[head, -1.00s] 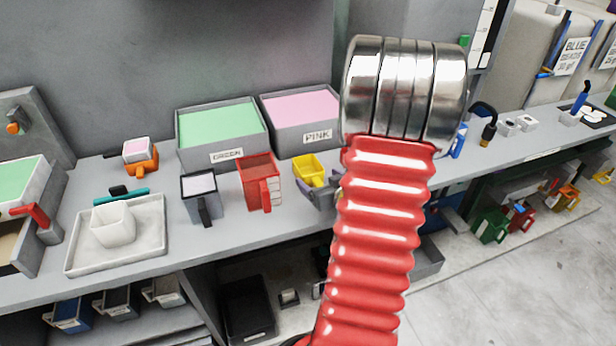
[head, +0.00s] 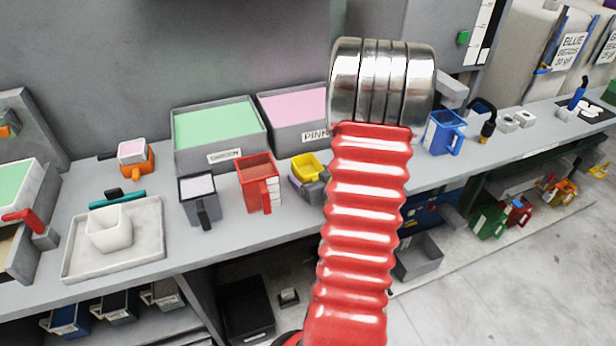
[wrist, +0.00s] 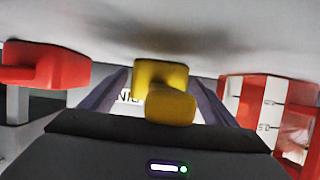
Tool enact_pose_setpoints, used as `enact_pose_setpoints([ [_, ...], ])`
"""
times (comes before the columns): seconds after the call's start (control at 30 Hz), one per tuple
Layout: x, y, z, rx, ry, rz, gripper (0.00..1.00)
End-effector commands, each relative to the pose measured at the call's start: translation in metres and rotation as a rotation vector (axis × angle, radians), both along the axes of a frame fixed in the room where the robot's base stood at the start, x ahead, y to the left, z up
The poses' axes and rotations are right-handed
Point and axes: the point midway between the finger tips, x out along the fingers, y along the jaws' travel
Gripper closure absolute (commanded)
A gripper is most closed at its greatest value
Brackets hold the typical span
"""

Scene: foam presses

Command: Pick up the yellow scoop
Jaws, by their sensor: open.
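The yellow scoop (head: 307,165) sits on the grey bench in front of the pink bin, just right of a red jug. My gripper (head: 311,186) is low at its near side, partly covering it in the head view; my arm hides some of the gripper. In the wrist view, my gripper (wrist: 160,84) is open, with one dark finger on each side of the yellow scoop (wrist: 163,75). The scoop's yellow handle points towards the palm. I cannot tell whether either finger touches it.
The red jug (head: 259,182) stands close left of my gripper. A grey jug (head: 198,198) is further left. The green bin (head: 180,158) and pink bin (head: 270,132) stand behind. A blue jug (head: 443,133) is right of my arm.

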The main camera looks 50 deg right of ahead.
Motion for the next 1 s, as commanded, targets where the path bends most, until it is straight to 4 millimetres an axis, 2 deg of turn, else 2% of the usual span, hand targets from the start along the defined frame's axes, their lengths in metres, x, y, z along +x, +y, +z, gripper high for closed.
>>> enact_pose_setpoints([
  [0.37, -0.0023, -0.0015, 0.0002, 0.000, 0.000, -0.004, 0.19],
  [1.0, -0.0035, -0.0024, 0.0002, 0.000, 0.000, -0.008, 0.64],
])
